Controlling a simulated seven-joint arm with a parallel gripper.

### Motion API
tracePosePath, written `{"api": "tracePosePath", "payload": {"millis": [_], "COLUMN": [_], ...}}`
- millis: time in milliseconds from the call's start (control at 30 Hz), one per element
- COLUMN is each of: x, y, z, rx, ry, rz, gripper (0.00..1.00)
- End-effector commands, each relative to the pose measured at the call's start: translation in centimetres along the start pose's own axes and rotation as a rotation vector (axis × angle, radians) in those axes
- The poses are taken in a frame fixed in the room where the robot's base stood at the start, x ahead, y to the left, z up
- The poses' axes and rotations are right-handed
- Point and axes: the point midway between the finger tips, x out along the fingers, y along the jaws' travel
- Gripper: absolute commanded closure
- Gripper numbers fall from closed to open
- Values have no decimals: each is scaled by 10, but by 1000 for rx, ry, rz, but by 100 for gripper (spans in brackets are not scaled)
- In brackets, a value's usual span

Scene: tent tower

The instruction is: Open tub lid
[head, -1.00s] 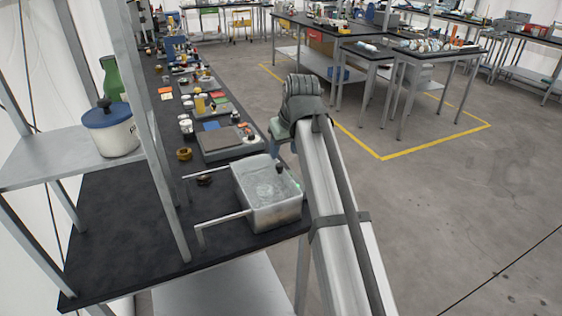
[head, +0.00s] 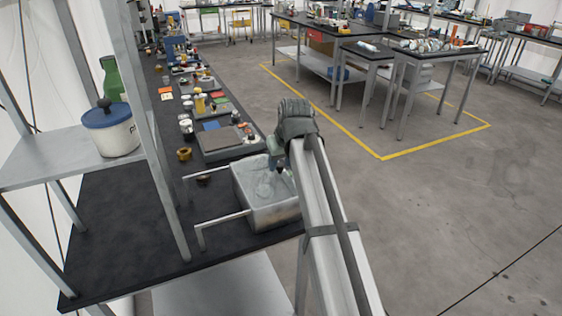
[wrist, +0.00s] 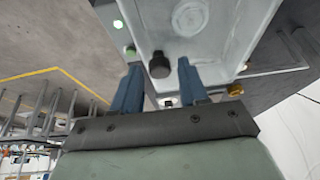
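A grey-white rectangular tub (head: 272,217) stands at the near right end of the black bench. Its top looks closed by a pale, partly see-through lid (head: 262,186), which also fills the upper part of the wrist view (wrist: 215,45). A black round knob (wrist: 159,65) sits near the tub's edge. My gripper (head: 277,168) is over the tub's right side. In the wrist view my gripper (wrist: 158,68) has its two blue fingers apart, one on each side of the knob. I cannot tell whether they touch it. The knob is largely hidden in the head view.
Two metal rods (head: 222,217) reach left from the tub over the bench. Shelf posts stand left; a white jar with a blue lid (head: 111,130) is on the shelf. Bottles and trays (head: 224,141) crowd the bench behind the tub. Open floor lies to the right.

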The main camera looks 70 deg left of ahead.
Motion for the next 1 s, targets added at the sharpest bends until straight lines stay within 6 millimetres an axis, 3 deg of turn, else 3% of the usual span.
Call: {"api": "tracePosePath", "payload": {"millis": [433,833,1000], "x": [0,0,0], "y": [0,-2,-30], "z": [0,0,0], "rx": [0,0,-4], "ry": [0,0,0], "rz": [0,0,-2], "gripper": [100,100,100]}}
